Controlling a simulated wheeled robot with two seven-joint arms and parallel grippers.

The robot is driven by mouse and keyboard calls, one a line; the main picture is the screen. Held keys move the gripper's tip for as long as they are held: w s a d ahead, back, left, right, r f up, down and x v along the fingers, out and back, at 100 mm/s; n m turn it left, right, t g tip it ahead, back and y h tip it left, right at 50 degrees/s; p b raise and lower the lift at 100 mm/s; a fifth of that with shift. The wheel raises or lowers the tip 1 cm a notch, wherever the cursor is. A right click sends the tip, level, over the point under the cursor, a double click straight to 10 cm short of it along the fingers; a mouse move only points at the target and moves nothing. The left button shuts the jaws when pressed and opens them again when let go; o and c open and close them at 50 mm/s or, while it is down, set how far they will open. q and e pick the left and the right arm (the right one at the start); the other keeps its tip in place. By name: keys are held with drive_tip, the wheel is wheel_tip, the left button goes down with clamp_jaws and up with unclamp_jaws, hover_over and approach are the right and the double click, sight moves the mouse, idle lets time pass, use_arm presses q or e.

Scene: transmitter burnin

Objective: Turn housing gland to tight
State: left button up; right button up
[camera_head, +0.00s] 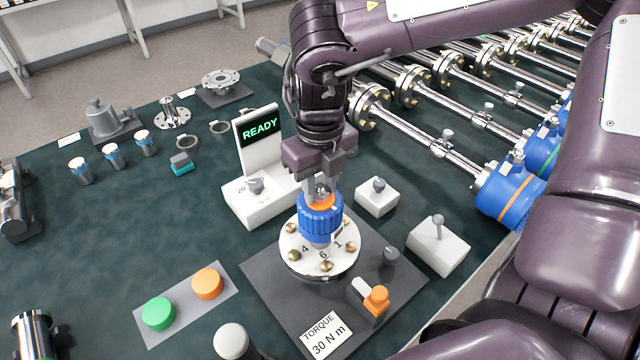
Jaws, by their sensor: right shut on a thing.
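The housing gland, as I take the blue ribbed cap with an orange top (320,222) to be, stands upright on a round pale flange (292,250) with brass bolts and the numbers 4, 6 and 1. My right gripper (322,192) comes down from above and is shut on the top of the gland. Its fingertips partly hide the gland's top. The flange sits on a dark square plate (270,285) with a label reading "TORQUE 30 N m". My left gripper is not in view.
A white box with a screen reading "READY" (260,127) stands just behind. White switch boxes (378,203) (438,252) stand right. Green (158,313) and orange (207,283) buttons lie front left. Metal pipes with blue housings (508,192) fill the right. The left table middle is clear.

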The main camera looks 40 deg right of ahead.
drive_tip(key=m+b, duration=0.3)
drive_tip(key=m, duration=0.1)
drive_tip(key=shift+f, duration=0.15)
use_arm(q)
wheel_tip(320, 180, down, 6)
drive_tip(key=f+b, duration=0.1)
drive_tip(key=b, duration=0.2)
use_arm(e)
drive_tip(key=m, duration=0.5)
drive_tip(key=shift+m, duration=0.3)
drive_tip(key=m+b, duration=0.3)
drive_tip(key=m, duration=0.2)
drive_tip(key=m+b, duration=0.3)
drive_tip(key=m, duration=0.3)
drive_tip(key=shift+m+b, duration=0.4)
drive_tip(key=shift+m, duration=0.4)
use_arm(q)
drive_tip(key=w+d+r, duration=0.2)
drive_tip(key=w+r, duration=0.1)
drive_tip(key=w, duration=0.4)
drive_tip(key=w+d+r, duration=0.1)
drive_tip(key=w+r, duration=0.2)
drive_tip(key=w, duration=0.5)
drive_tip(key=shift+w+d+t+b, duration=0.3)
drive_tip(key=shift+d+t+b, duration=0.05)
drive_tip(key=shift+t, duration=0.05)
use_arm(e)
drive_tip(key=shift+r+m, duration=0.2)
drive_tip(key=shift+m, duration=0.6)
drive_tip(key=o, duration=1)
